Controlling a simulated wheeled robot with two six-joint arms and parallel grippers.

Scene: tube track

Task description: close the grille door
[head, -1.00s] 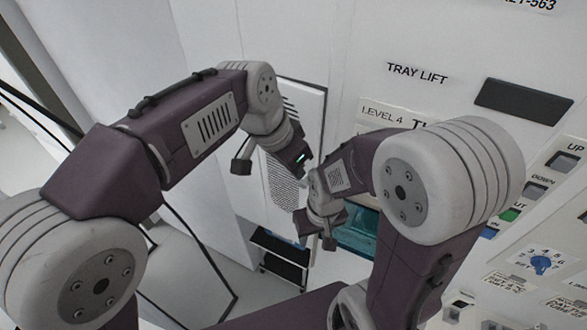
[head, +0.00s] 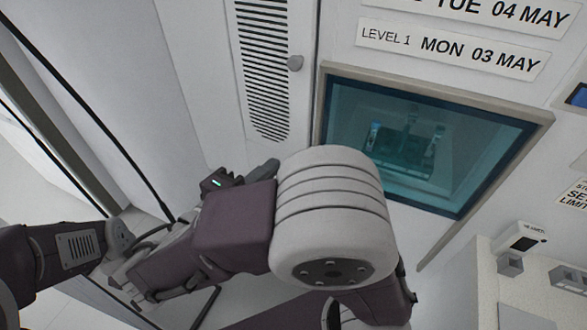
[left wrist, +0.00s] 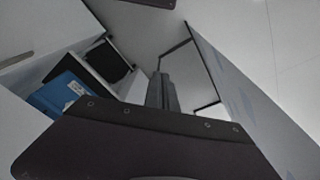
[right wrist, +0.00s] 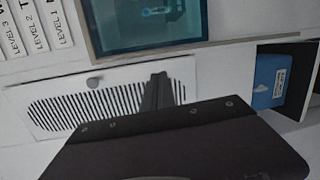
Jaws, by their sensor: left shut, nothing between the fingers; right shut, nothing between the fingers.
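The grille door (head: 265,75) is a tall white panel with black slots and a grey knob (head: 295,62), left of the teal window in the head view. The door lies in line with the cabinet front or nearly so; I cannot tell whether a small gap is left. In the right wrist view the grille door (right wrist: 100,98) fills the middle, with my shut right gripper (right wrist: 161,82) in front of its right end. In the head view my right gripper (head: 264,168) is below the door, partly behind my forearm. My left gripper (left wrist: 162,84) is shut and empty, pointing at the floor area.
The teal window (head: 430,145) is right of the door, with label strips above it. A blue bin (left wrist: 68,92) and a dark bin (left wrist: 106,62) sit in an open compartment low down. A pale panel (left wrist: 245,100) stands at right in the left wrist view.

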